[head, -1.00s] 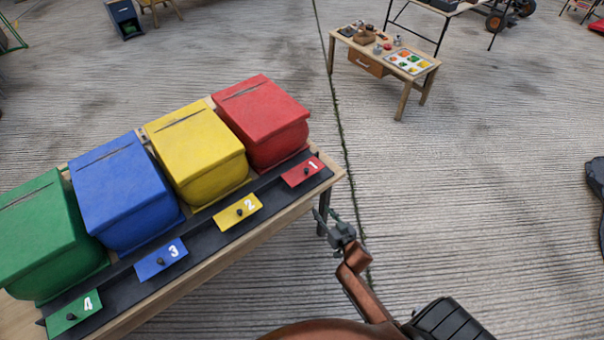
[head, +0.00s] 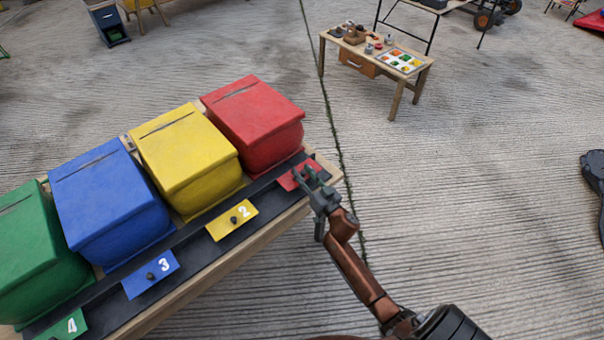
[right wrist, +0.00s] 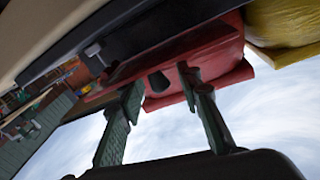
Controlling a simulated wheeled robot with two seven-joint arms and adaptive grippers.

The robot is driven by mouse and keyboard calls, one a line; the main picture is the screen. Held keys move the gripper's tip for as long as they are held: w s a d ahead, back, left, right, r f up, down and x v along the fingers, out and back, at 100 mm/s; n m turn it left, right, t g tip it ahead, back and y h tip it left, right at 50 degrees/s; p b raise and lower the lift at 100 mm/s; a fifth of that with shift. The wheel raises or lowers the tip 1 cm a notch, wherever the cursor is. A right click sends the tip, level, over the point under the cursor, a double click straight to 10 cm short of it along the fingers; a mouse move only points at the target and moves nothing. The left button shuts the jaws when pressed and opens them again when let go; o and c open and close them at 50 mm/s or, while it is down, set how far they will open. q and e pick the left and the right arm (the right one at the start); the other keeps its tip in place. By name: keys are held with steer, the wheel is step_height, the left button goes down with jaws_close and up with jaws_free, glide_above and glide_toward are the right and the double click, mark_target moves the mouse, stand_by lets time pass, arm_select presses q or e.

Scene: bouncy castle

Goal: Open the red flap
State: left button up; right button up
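The red flap (head: 287,181) is the rightmost of the flaps along the dark rail, below the red box (head: 255,115). Its number is hidden behind my right gripper (head: 310,181). In the right wrist view, my right gripper (right wrist: 160,82) is open, its two fingers apart. The flap's dark knob (right wrist: 158,81) shows between the fingertips, with a gap visible on each side. I cannot tell whether a fingertip touches the red flap (right wrist: 200,40). The flap looks closed. My left gripper is not in view.
The yellow flap (head: 232,220), blue flap (head: 151,274) and green flap (head: 64,329) sit left along the same rail. Their yellow box (head: 185,155), blue box (head: 108,195) and green box (head: 38,250) stand behind.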

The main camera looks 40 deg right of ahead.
jaws_close()
stand_by(0.4)
stand_by(0.4)
